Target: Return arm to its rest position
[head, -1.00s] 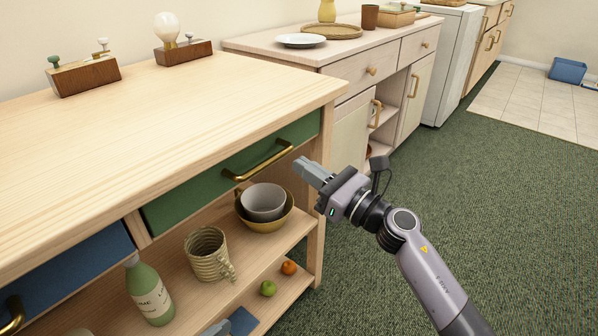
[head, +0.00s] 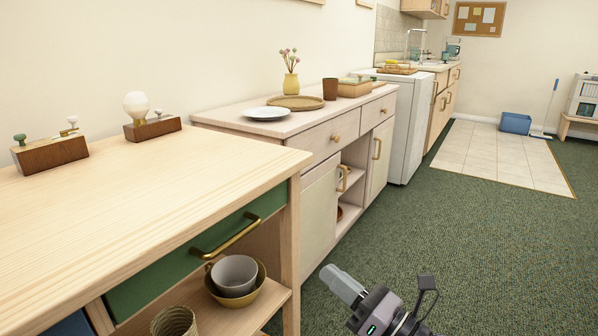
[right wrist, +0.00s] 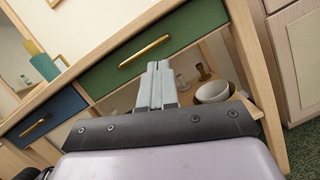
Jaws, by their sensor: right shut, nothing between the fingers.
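My right gripper (head: 343,285) shows at the bottom of the head view, in front of the wooden cabinet's right end and over the green carpet. Its fingers are shut with nothing between them. In the right wrist view the shut fingers (right wrist: 158,85) point toward the cabinet, below the green drawer (right wrist: 150,48), and appear apart from it. The green drawer (head: 180,262) with its brass handle (head: 226,236) is closed. My left gripper is not in view.
A second cabinet (head: 318,180) and a white appliance (head: 406,135) stand beyond. The carpet (head: 480,230) to the right is clear.

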